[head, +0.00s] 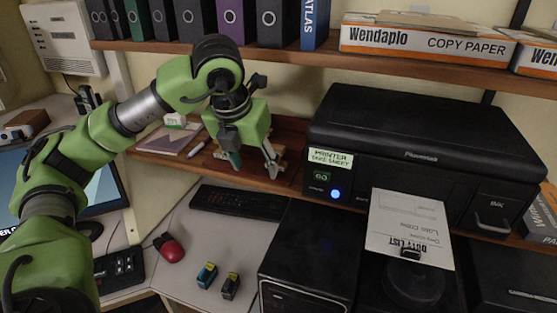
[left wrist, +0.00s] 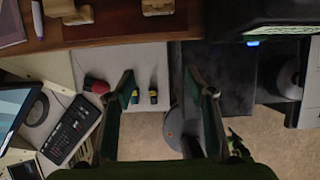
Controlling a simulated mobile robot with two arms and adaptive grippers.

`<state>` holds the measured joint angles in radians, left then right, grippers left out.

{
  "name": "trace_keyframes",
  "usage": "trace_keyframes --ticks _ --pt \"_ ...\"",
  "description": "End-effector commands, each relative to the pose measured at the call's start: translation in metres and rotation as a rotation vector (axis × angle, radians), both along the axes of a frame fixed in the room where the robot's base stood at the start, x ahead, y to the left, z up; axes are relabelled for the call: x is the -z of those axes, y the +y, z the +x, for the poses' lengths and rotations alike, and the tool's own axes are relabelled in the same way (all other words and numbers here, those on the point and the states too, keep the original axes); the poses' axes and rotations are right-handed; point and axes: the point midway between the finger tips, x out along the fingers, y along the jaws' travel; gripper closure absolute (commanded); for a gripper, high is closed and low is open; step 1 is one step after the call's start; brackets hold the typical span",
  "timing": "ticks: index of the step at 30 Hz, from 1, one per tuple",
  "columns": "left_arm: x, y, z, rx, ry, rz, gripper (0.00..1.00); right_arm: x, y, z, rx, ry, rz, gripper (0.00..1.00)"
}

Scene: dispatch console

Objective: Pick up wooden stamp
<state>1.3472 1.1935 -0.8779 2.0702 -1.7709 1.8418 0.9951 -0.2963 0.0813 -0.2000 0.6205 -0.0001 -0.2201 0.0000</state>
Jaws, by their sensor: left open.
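Two tan wooden pieces that look like stamps lie on the wooden shelf at the top edge of the left wrist view, a left one (left wrist: 68,11) and a right one (left wrist: 158,6). Both are cut off by the frame, so I cannot tell which is the wooden stamp. In the head view a tan piece (head: 279,154) shows only partly behind my left gripper (head: 252,165). My left gripper is open, points down in front of the shelf, and has nothing between its fingers in the left wrist view (left wrist: 163,88). My right gripper is not in view.
A notebook (head: 170,141) and pen lie left on the shelf. A black printer (head: 420,125) with a sheet (head: 408,229) stands right. Binders line the upper shelf.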

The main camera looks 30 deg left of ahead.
Motion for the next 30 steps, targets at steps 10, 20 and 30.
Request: trace_keyframes --ticks 10,20,30 --pt "-0.005 0.015 0.068 0.002 0.003 -0.002 0.5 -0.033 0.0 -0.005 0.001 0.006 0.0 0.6" --pt "-0.002 0.024 0.109 0.006 0.001 -0.002 0.5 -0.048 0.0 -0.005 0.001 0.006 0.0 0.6" --pt "0.032 0.028 0.123 0.004 0.005 -0.002 0.5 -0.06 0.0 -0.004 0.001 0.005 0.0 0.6"
